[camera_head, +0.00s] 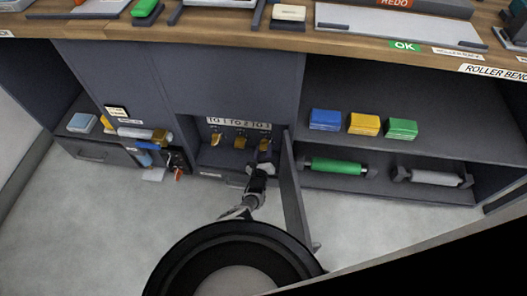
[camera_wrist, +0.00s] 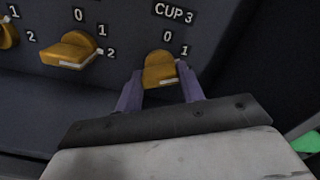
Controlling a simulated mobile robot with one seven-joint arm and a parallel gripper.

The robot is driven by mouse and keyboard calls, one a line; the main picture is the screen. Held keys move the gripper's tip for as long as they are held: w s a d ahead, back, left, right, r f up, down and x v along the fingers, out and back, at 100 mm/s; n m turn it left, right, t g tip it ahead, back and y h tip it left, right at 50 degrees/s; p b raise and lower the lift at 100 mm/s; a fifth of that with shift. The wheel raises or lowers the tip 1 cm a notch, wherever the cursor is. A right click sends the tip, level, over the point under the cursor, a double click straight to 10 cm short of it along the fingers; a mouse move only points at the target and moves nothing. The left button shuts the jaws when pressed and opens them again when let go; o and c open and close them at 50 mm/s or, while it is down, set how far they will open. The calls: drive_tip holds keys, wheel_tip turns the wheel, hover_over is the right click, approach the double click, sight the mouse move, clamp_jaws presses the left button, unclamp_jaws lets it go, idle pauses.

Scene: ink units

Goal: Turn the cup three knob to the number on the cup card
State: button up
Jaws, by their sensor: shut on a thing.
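The cup three knob (camera_wrist: 159,66) is yellow with a white strip on its near edge, under the label CUP 3 on a dark panel. The numbers 0 and 1 show by it; my right finger hides the area below the 1, so I cannot tell its setting. My gripper (camera_wrist: 160,92) is shut on this knob, one purple finger on each side. In the head view my gripper (camera_head: 262,160) reaches the rightmost knob (camera_head: 264,143). A small white card (camera_head: 116,111) stands on the left unit; I cannot tell if it is the cup card.
Two similar yellow knobs sit to the left, the middle one (camera_wrist: 70,48) closest. An open door panel (camera_head: 293,190) stands just right of my arm. The bench top (camera_head: 290,40) overhangs above.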

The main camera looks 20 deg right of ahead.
drive_tip(key=shift+n, duration=1.6)
drive_tip(key=o, duration=1)
drive_tip(key=p+v, duration=0.6)
drive_tip(key=v, duration=0.8)
drive_tip(key=shift+p, duration=0.35)
